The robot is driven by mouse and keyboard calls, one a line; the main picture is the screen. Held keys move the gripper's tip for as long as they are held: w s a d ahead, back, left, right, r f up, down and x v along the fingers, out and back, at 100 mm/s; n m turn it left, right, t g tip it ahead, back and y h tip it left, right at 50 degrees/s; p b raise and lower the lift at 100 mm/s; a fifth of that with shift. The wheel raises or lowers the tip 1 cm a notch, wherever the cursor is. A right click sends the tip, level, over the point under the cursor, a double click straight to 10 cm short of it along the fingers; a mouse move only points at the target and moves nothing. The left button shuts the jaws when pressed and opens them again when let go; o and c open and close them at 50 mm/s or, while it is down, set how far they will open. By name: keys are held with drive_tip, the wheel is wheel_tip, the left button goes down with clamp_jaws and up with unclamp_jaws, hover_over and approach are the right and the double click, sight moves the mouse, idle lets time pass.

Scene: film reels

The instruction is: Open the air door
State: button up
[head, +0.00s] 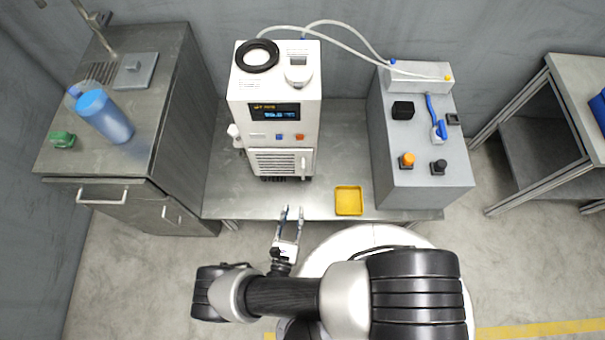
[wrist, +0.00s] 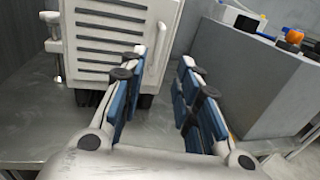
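The air door (head: 275,162) is the slatted vent panel low on the front of the white machine (head: 272,85). It looks shut against the machine. A light upright handle (head: 304,168) is at its right edge. In the wrist view the slatted door (wrist: 108,38) fills the upper left, and the handle (wrist: 158,45) shows just beyond my left finger. My gripper (head: 293,211) is open and empty, in front of the steel table's edge and apart from the door. In the wrist view its fingers (wrist: 163,60) are spread, with bare table showing between them.
The machine stands on a steel table (head: 335,130). A yellow tray (head: 349,201) lies right of the gripper. A grey control box (head: 420,180) with buttons bounds the right side. A metal cabinet (head: 170,130) with a blue bottle (head: 108,118) stands left. Hoses (head: 350,40) run behind.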

sight(303, 172)
drive_tip(key=x, duration=1.4)
drive_tip(key=shift+w+d+b, duration=0.2)
drive_tip(key=shift+w+b, duration=0.15)
drive_tip(key=shift+c, duration=0.2)
clamp_jaws()
drive_tip(key=shift+f, duration=0.1)
